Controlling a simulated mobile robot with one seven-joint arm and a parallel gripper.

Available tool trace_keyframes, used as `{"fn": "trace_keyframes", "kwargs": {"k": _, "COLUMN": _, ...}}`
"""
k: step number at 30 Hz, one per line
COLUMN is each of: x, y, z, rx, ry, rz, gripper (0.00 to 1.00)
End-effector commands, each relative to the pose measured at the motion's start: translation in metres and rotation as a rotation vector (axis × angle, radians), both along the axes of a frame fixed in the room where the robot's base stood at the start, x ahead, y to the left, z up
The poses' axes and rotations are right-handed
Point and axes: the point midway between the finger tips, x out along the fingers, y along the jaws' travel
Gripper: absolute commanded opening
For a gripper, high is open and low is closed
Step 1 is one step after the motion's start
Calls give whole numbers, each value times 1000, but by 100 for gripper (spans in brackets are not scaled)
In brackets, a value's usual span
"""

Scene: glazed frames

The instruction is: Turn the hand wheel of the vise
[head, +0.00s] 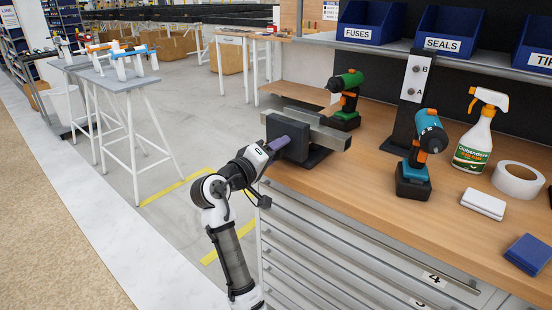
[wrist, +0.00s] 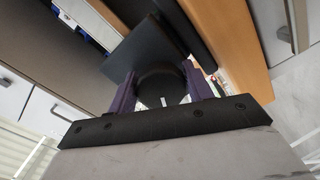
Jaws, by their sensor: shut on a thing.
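The vise (head: 292,138) sits on the left end of the wooden workbench, with a dark body and grey metal jaws. My gripper (head: 277,145) is at the near left face of the vise, its purple fingers pointing at it. In the wrist view my gripper (wrist: 162,88) has its two purple fingers on either side of a dark round part, the hand wheel (wrist: 160,84), and is shut on it. A flat dark plate of the vise (wrist: 146,50) stands behind the wheel. In the head view the wheel is hidden by my gripper.
A green drill (head: 347,92) stands behind the vise. A teal drill (head: 428,140), a spray bottle (head: 474,138), a tape roll (head: 518,180) and a white box (head: 484,203) are further right on the bench (head: 370,195). Drawers (head: 340,262) lie below its front edge.

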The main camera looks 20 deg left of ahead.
Motion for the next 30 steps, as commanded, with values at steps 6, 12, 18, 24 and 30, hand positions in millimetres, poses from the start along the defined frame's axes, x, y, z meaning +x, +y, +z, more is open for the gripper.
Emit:
{"fn": "trace_keyframes", "kwargs": {"k": 6, "x": -2, "y": 3, "z": -8, "rx": 188, "ry": -62, "rz": 1, "gripper": 28}}
{"fn": "trace_keyframes", "kwargs": {"k": 12, "x": -2, "y": 3, "z": -8, "rx": 333, "ry": -115, "rz": 0, "gripper": 28}}
{"fn": "trace_keyframes", "kwargs": {"k": 18, "x": -2, "y": 4, "z": -8, "rx": 437, "ry": -151, "rz": 0, "gripper": 28}}
{"fn": "trace_keyframes", "kwargs": {"k": 24, "x": -1, "y": 5, "z": -7, "rx": 495, "ry": -172, "rz": 1, "gripper": 28}}
{"fn": "trace_keyframes", "kwargs": {"k": 30, "x": -2, "y": 5, "z": -6, "rx": 515, "ry": -179, "rz": 1, "gripper": 28}}
